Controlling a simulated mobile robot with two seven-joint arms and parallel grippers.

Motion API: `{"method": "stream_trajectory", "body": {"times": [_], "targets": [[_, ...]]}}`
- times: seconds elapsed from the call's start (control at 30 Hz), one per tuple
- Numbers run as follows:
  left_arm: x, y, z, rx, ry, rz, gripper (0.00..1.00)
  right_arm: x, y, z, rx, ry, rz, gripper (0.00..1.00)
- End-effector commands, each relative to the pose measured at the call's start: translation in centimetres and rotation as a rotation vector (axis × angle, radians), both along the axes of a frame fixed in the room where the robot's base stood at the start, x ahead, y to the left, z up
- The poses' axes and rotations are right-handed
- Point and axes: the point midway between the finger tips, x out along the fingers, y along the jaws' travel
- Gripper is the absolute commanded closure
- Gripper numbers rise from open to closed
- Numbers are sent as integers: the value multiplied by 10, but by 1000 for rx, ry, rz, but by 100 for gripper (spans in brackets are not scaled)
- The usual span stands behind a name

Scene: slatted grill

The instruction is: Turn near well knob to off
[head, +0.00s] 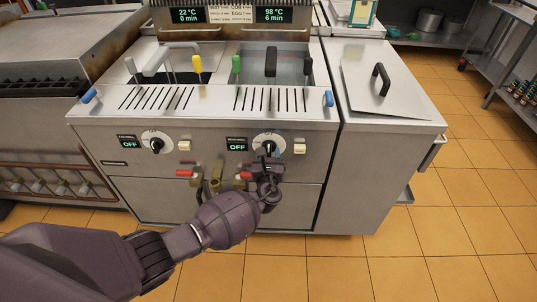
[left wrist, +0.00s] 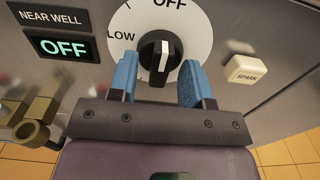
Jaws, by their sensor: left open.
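The near well knob (left wrist: 156,52) is black with a white pointer line, on a white dial (left wrist: 118,45) marked OFF at top and LOW at left. Its pointer points up, roughly towards OFF. The near well display (left wrist: 63,48) reads OFF in green. In the left wrist view, my left gripper (left wrist: 158,76) is open, its blue fingertips on either side of the knob; I cannot tell whether they touch it. In the head view, the left gripper (head: 270,160) is at the right-hand dial (head: 258,141), partly covering it. My right gripper is out of view.
A second knob (head: 155,146) with an OFF display (head: 129,144) is on the left panel. Cream spark buttons (head: 299,147) sit beside the dials. Red-handled valves (head: 186,173) are below. A lidded side counter (head: 405,110) is right. Tiled floor (head: 440,240) is clear at right.

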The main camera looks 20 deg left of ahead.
Motion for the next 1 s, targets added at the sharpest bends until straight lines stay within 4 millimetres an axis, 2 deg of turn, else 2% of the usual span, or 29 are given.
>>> {"method": "stream_trajectory", "body": {"times": [0.17,0.4,0.6,0.77,1.0], "targets": [[-20,-6,2,-1,0,-1,55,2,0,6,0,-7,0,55],[-63,-18,1,-1,1,-1,55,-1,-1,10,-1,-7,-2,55],[-90,-26,0,0,1,-1,55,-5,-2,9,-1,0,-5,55],[-100,-29,0,1,1,0,55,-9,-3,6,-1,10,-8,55],[-102,-29,0,1,1,0,55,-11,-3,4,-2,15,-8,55]]}}
